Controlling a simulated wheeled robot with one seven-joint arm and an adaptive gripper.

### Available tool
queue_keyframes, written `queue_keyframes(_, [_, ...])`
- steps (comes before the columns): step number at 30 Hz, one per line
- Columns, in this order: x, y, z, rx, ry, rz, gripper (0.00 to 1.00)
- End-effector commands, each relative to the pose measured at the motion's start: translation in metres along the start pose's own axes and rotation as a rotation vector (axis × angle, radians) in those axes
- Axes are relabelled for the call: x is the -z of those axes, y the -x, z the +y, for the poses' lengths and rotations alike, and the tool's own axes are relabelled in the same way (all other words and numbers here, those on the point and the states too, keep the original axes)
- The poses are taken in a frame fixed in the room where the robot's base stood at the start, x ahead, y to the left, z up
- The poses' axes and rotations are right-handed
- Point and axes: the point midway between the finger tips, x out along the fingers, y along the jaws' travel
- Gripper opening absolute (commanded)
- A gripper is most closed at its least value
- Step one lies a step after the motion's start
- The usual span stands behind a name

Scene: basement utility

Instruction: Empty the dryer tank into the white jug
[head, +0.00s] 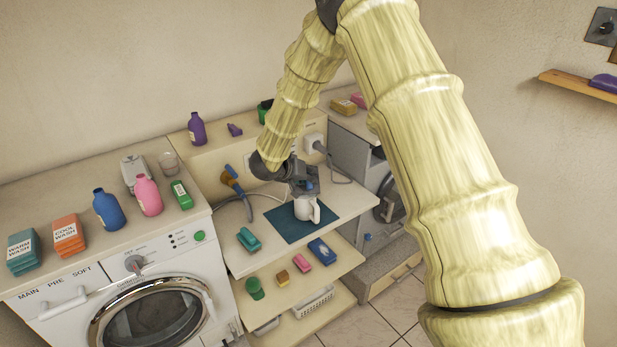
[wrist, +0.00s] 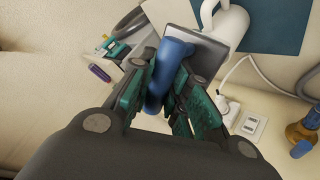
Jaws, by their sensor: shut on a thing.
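My gripper (head: 306,187) is shut on the blue handle (wrist: 168,68) of a grey box-like tank (wrist: 207,48). In the wrist view the teal finger pads press on both sides of the handle. The white jug (head: 305,209) stands upright on a dark blue mat (head: 287,226), just below my gripper in the head view. In the wrist view the jug (wrist: 232,22) is partly hidden behind the tank. I cannot tell whether the tank touches the jug or what is inside either. In the head view the tank is mostly hidden by my gripper.
A white washing machine (head: 150,300) stands at left, with several bottles and boxes on top. A grey appliance with a round door (head: 391,203) stands at right. A lower shelf (head: 318,314) holds small items and a white basket. A grey hose and a white cable run behind the mat.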

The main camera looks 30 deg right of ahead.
Motion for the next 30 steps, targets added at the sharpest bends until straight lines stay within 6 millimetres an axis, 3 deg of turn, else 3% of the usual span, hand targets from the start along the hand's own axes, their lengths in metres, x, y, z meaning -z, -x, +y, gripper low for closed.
queue_keyframes(30, [0.0083, -0.0013, -0.0011, 0.0, 0.038, -0.058, 0.0])
